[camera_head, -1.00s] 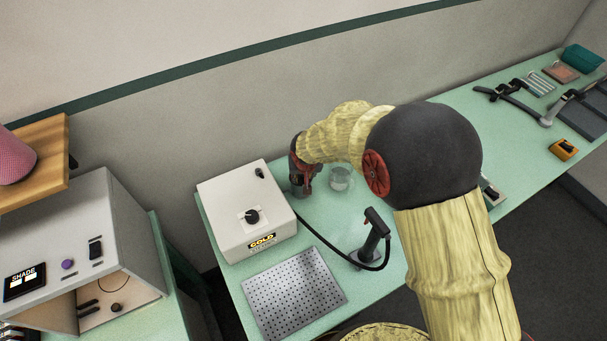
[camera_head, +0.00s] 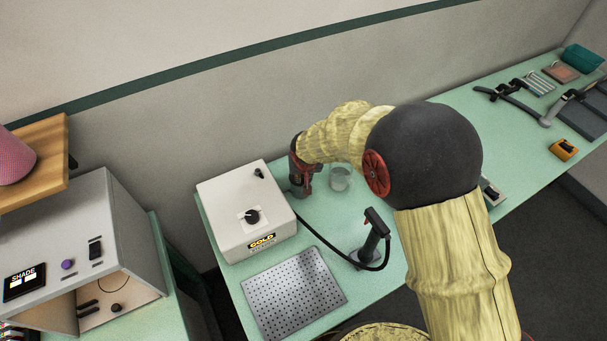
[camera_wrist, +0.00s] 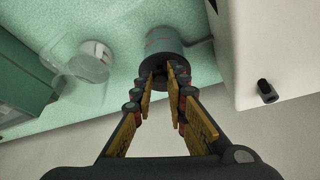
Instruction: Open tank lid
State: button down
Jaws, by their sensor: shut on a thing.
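My gripper (camera_wrist: 165,78) points at a dark grey cylinder (camera_wrist: 166,38) with thin red marks, which I take to be the tank. The cylinder stands beside the white box (camera_wrist: 280,50). The fingers are shut on the dark round top (camera_wrist: 157,67) of the cylinder, which looks like the lid. The fingers partly cover this top, and I cannot tell whether it is raised. There the cylinder is hard to tell apart from the gripper.
A clear glass jar (camera_head: 341,179) stands right of my gripper. A black handheld tool (camera_head: 373,240) on a cord stands nearer the front. A perforated metal plate (camera_head: 293,292) lies before the box. A wall rises behind the bench; the green bench (camera_head: 470,140) has free room at right.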

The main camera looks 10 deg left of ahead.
jog(key=p, duration=0.1)
jog(key=r+g+h+p, duration=0.1)
jog(key=p, duration=0.1)
jog(key=shift+w+a+r, duration=0.2)
jog(key=shift+w+a, duration=0.05)
jog(key=shift+w, duration=0.1)
jog(key=w+r+g+h+p, duration=0.1)
jog(key=p, duration=0.2)
jog(key=shift+a+g, duration=0.3)
jog(key=shift+a, duration=0.1)
jog(key=shift+w+a+r+g+h+p, duration=0.15)
jog(key=shift+w+a+g+h+p, duration=0.15)
jog(key=shift+g+h+p, duration=0.2)
jog(key=shift+w+a+r+g+h+p, duration=0.2)
jog(key=shift+w+g+h+p, duration=0.2)
jog(key=shift+g, duration=0.2)
jog(key=shift+w+a+r+n+g+h+p, duration=0.2)
jog(key=shift+w+a+g+h, duration=0.15)
jog(key=shift+g, duration=0.15)
jog(key=shift+w+a+r+n+g+h+p, duration=0.1)
jog(key=shift+w+a+g+h+p, duration=0.1)
jog(key=shift+w+g+h, duration=0.25)
jog(key=c, duration=1.7)
grip_release()
jog(key=shift+c, duration=0.2)
